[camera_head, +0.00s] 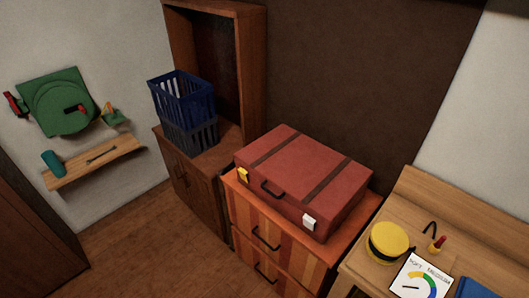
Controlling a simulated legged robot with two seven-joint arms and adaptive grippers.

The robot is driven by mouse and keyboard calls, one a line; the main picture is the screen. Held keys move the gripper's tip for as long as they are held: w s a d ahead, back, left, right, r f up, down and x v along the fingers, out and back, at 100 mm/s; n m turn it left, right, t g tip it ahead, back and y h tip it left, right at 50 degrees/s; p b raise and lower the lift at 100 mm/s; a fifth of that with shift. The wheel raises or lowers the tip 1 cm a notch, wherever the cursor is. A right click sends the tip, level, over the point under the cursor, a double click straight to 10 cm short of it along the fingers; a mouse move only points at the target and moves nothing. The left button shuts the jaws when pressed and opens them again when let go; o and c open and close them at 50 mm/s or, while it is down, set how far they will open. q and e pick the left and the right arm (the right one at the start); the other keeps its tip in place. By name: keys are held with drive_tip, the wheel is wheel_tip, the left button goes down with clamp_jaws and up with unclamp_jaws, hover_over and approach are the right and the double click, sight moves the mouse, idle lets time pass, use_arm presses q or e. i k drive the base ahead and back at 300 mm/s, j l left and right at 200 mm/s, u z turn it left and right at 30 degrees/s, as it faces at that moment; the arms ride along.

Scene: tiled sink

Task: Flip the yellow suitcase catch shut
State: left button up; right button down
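A red-brown suitcase (305,172) with two dark straps lies flat on an orange striped drawer cabinet (277,235). Its lid looks down. The yellow catch (243,174) is on the front face near the left corner. A white catch (309,222) is on the front face near the right corner, and a dark handle (271,188) sits between them. The yellow catch is too small to tell whether it is open or shut. Neither of my grippers shows in the head view.
Blue baskets (185,105) stand on a brown cabinet to the left. A wooden desk (416,226) at the right holds a yellow round hat (388,242) and a gauge card (421,279). A wall shelf (95,163) is far left. The floor (150,245) in front is clear.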

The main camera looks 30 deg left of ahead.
sight(242, 173)
drive_tip(key=u, duration=1.35)
